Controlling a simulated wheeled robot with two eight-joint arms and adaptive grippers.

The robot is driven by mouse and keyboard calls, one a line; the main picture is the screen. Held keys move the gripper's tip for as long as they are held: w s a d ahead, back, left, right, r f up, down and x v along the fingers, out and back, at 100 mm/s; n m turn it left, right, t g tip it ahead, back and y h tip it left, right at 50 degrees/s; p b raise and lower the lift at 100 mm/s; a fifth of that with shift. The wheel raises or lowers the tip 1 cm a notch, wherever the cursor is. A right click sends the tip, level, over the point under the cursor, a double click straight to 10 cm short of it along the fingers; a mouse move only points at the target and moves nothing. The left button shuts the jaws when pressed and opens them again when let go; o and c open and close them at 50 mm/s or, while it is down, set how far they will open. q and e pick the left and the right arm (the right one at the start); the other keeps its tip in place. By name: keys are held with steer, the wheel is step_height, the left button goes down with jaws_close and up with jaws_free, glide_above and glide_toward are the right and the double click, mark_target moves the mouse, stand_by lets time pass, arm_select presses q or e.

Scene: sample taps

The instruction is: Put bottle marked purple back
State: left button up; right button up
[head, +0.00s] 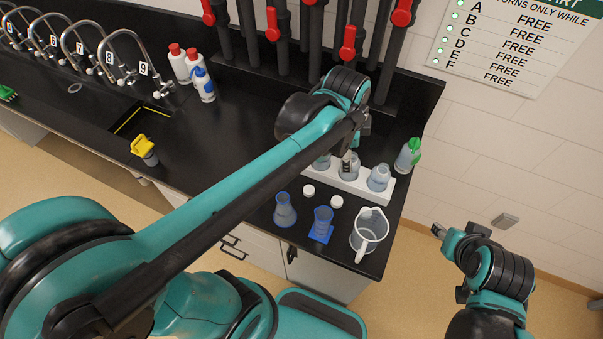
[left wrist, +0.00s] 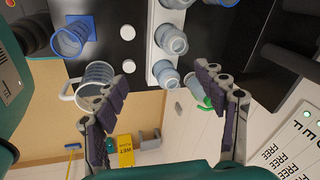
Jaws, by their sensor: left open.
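Several clear bottles stand in a white rack (head: 388,191), among them an end bottle (head: 378,178) and a middle bottle (head: 348,166). I can make out no purple mark on any of them. My left gripper (head: 352,150) is over the rack and partly hides it. In the left wrist view its fingers (left wrist: 160,78) are spread and empty, with the end bottle (left wrist: 165,74) showing between and beyond them. Two white caps (head: 309,191) (head: 337,202) lie on the counter before the rack. My right gripper (head: 438,230) is off the counter at the right, too small to read.
A blue-tinted flask (head: 285,212) and another on a blue mat (head: 322,222) stand near a clear jug (head: 368,232) at the counter's front right. A green-capped bottle (head: 408,155) stands beyond the rack. A yellow-topped item (head: 144,147) stands left by the sink.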

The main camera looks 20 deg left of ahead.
arm_select(q)
steer(key=s+a+f+n+t, duration=0.1)
steer(key=s+a+n+t, duration=0.2)
steer(key=s+a+n, duration=0.4)
steer(key=s+n, duration=0.3)
steer(key=n, duration=0.4)
steer(key=shift+s+a+f+n+t+y, duration=0.3)
steer(key=shift+s+a+f+t, duration=0.05)
steer(key=shift+f+t, duration=0.05)
arm_select(e)
steer(key=shift+w, duration=0.1)
arm_select(q)
steer(key=shift+s, duration=0.15)
arm_select(e)
steer(key=shift+f, duration=0.1)
